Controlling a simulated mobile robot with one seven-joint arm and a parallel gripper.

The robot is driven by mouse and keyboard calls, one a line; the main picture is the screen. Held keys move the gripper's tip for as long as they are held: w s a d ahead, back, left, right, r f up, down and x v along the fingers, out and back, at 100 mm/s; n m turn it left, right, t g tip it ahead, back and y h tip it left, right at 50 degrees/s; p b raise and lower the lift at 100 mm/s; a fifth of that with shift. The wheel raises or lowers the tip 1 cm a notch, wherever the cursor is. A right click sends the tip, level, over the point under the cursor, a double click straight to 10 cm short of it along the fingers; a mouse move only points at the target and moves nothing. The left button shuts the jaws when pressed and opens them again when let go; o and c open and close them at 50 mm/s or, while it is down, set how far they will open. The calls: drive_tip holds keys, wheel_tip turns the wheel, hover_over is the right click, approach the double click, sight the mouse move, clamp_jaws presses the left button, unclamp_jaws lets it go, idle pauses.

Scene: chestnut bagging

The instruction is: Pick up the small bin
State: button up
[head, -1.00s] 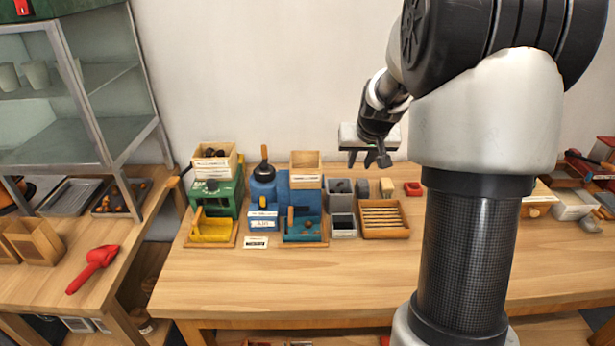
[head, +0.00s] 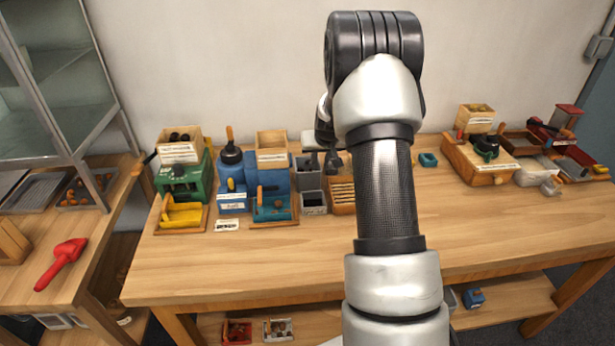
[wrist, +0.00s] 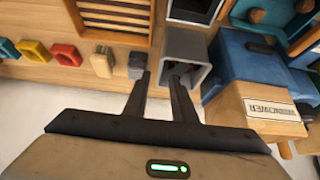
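Two small grey bins stand near the middle of the bench: a back one (head: 309,180), also in the wrist view (wrist: 186,50), and a front one (head: 314,203) with dark contents, at the wrist view's top edge (wrist: 195,10). I cannot tell which is the task's small bin. My gripper (head: 322,160) is above the bench by the back bin, partly hidden by my arm in the head view. In the wrist view my gripper (wrist: 160,76) is open and empty. Its right fingertip overlaps the back bin's near edge; I cannot tell whether they touch.
A blue station (head: 268,180) and a green one (head: 187,182) stand left of the bins. A slatted wooden tray (wrist: 115,14), a grey block (wrist: 136,64) and coloured cups (wrist: 66,54) sit beside the bins. The bench front (head: 240,260) is clear.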

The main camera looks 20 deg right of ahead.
sight(319, 164)
drive_tip(key=shift+p+x, duration=0.35)
drive_tip(key=shift+x, duration=2.4)
drive_tip(key=shift+s, duration=0.1)
clamp_jaws()
